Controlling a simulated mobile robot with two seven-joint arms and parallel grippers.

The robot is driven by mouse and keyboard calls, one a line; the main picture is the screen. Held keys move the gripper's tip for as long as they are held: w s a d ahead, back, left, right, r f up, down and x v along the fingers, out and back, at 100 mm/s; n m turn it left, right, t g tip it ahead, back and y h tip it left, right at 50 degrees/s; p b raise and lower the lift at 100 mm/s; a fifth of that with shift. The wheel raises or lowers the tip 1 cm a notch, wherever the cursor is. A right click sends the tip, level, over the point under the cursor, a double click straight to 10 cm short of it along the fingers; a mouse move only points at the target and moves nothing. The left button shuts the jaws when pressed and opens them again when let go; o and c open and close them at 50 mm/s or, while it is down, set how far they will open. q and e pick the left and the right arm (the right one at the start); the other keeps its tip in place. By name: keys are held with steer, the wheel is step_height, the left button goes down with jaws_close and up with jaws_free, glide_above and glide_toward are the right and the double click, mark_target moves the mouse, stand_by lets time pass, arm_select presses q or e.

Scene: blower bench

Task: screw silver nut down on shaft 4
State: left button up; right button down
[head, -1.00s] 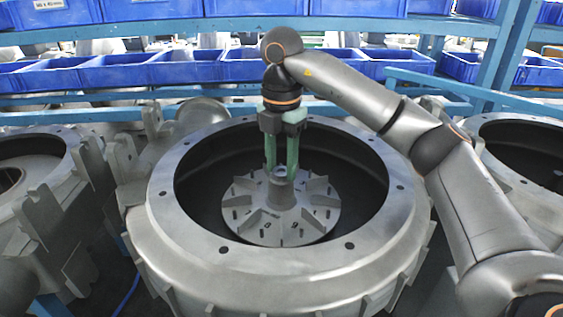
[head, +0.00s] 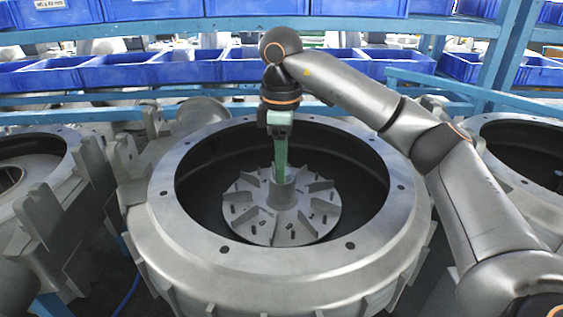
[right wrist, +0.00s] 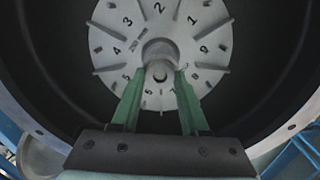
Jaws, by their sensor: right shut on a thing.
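The grey shaft hub (head: 281,193) rises from the middle of the finned impeller disc (head: 250,222), inside the open round housing. My right gripper (head: 280,178) points straight down, with its green fingertips at the top of the hub. In the right wrist view its two fingers (right wrist: 160,74) are on either side of a small silver round piece, the nut (right wrist: 160,71), at the hub's centre. They are closed on it. In the head view the nut is hidden by the fingers, so its height on the shaft cannot be told. My left gripper is not in view.
The housing's wide bolted rim (head: 180,232) surrounds the gripper. The disc carries printed numbers in the right wrist view. Other housings stand at left (head: 20,190) and right (head: 525,165). Blue bins (head: 120,72) on shelving fill the back.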

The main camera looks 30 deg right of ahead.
steer(key=c, duration=0.7)
jaws_free()
